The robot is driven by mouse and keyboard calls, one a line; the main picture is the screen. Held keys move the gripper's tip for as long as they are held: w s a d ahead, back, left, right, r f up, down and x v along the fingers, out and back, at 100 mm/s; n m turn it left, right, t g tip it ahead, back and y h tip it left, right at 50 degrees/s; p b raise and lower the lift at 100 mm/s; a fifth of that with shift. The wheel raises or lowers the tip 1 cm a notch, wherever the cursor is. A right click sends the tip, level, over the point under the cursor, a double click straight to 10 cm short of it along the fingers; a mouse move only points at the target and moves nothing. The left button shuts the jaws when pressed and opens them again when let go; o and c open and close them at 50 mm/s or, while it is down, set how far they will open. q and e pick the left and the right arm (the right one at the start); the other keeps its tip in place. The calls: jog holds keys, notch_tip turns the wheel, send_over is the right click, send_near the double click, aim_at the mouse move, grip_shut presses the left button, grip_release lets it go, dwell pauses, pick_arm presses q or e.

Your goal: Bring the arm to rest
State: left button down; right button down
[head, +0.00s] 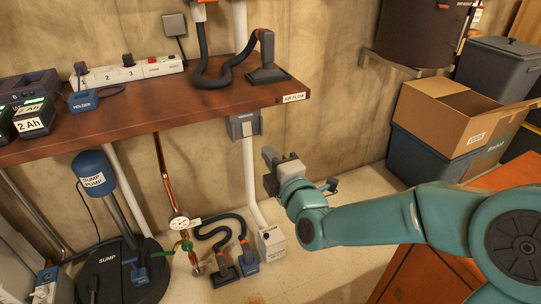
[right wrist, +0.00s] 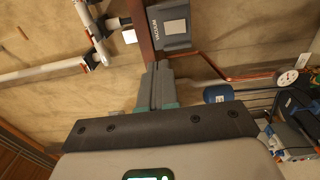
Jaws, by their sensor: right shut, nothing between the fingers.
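My right arm comes in from the right in the head view and reaches left across the picture. Its gripper (head: 270,170) is in the open space in front of the wall, below the shelf's right end. In the right wrist view the two fingers (right wrist: 158,85) are together with nothing between them. The gripper appears clear of everything around it. My left gripper is in neither view.
A brown shelf (head: 150,121) holds a power strip (head: 128,74), chargers and a black hose. A grey wall box (head: 244,124) and white pipe are near the gripper. A sump pump (head: 92,170) stands below. A cardboard box (head: 455,110) sits on bins at right.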

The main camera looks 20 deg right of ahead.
jog(key=s+a+f+m+g, duration=0.1)
jog(key=s+f+g, duration=0.25)
jog(key=f, duration=1.15)
jog(key=s+a+f+m+g, duration=0.1)
jog(key=s+f+m+g, duration=0.3)
jog(key=f, duration=1)
jog(key=s+a+f+m+g+y, duration=0.1)
jog(key=s+a+f+m+g, duration=0.25)
jog(key=s+f, duration=0.4)
jog(key=s+a+f+m+g+y, duration=0.1)
jog(key=s+a+f+m+g, duration=0.1)
jog(key=s+f+m+g, duration=0.55)
jog(key=s+r+m+y, duration=0.1)
jog(key=s+m, duration=0.3)
jog(key=s, duration=0.1)
notch_tip(320, 180, up, 26)
jog(key=p, duration=2.5)
jog(key=shift+a+t+p, duration=0.35)
jog(key=shift+a, duration=0.05)
jog(key=shift+f, duration=0.1)
